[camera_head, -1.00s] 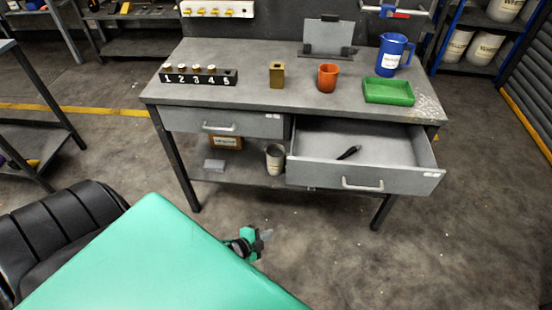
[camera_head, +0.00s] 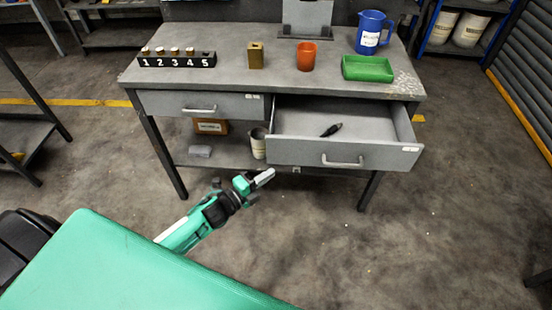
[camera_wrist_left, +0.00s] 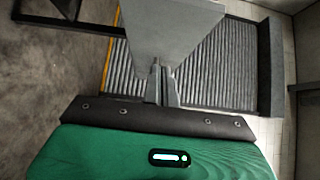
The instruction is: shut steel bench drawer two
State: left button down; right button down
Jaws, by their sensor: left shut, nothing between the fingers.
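The grey steel bench (camera_head: 215,67) has two drawers under its top. The right drawer (camera_head: 300,152) is pulled out, with a bar handle (camera_head: 342,161) on its front and a dark, slim object (camera_head: 331,130) inside. The left drawer (camera_head: 190,104) is shut. The drawer labels are too small to read. My left gripper (camera_head: 268,176) is shut and empty, low in front of the bench, below and left of the open drawer's handle, apart from it. Its fingertips show in the left wrist view (camera_wrist_left: 162,82), with a grey surface beyond. My right gripper is not in view.
On the bench top stand a numbered block (camera_head: 177,60), a brass block (camera_head: 256,55), an orange cup (camera_head: 306,55), a green tray (camera_head: 367,69) and a blue jug (camera_head: 372,33). A lower shelf (camera_head: 226,150) holds a box and a can. The floor before the bench is clear.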

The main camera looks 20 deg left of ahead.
aim_at(286, 153)
pick_arm(q)
jog(key=w, duration=0.6)
jog(key=shift+d+p, duration=0.35)
jog(key=shift+d, duration=0.05)
jog(key=shift+w+a, duration=0.2)
jog(key=shift+w, duration=0.3)
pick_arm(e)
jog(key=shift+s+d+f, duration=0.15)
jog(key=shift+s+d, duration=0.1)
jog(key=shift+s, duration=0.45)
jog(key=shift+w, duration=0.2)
pick_arm(q)
jog(key=shift+w, duration=0.1)
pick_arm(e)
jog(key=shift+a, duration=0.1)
